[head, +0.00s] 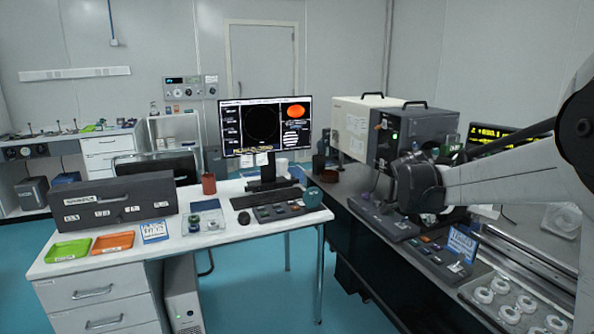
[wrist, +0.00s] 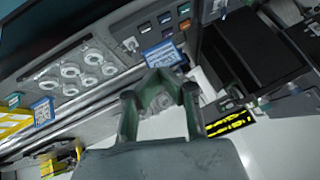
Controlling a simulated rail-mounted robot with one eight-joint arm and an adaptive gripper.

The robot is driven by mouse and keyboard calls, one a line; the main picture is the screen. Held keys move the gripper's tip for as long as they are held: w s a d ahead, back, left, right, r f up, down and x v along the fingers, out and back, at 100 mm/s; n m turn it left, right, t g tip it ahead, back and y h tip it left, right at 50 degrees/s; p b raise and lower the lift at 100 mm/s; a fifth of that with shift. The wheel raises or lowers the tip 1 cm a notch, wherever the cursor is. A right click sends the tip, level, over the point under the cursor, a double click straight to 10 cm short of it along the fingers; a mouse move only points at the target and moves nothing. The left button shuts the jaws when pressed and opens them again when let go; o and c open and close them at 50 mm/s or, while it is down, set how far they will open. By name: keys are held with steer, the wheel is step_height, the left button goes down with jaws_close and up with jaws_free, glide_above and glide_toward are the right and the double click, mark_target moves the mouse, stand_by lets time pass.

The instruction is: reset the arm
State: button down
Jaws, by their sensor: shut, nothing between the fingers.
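My gripper (wrist: 163,82) shows in the wrist view with its fingers drawn together at the tips, shut and empty. It hangs above the dark bench on the right, with a small blue-and-white card (wrist: 162,54) just beyond the tips in that view. In the head view my arm reaches in from the right edge, level above the bench. Its dark end is in front of the grey instrument box (head: 418,135), and the fingers cannot be made out there.
The dark bench holds a tray of white round parts (head: 512,300), a blue card stand (head: 462,243) and low control panels. A white desk (head: 190,252) at left carries a monitor (head: 265,127), green tray (head: 68,250) and orange tray (head: 113,242). Blue floor lies between them.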

steer(key=s+a+r+n+y, duration=0.1)
steer(key=s+a+n, duration=0.3)
steer(key=s, duration=0.5)
steer(key=s+a+r+n+t+y, duration=0.15)
steer(key=s+a+n, duration=0.3)
steer(key=s, duration=0.55)
steer(key=s+a+r+n+y, duration=0.1)
steer(key=s+a+n+y, duration=0.15)
steer(key=s+a, duration=0.45)
steer(key=s+a+f+n, duration=0.1)
steer(key=s+f+n, duration=0.3)
steer(key=s, duration=0.7)
steer(key=shift+s+a+f+n+y, duration=0.2)
steer(key=shift+s+f+n+y, duration=0.1)
steer(key=shift+s+y, duration=0.1)
steer(key=shift+t, duration=0.25)
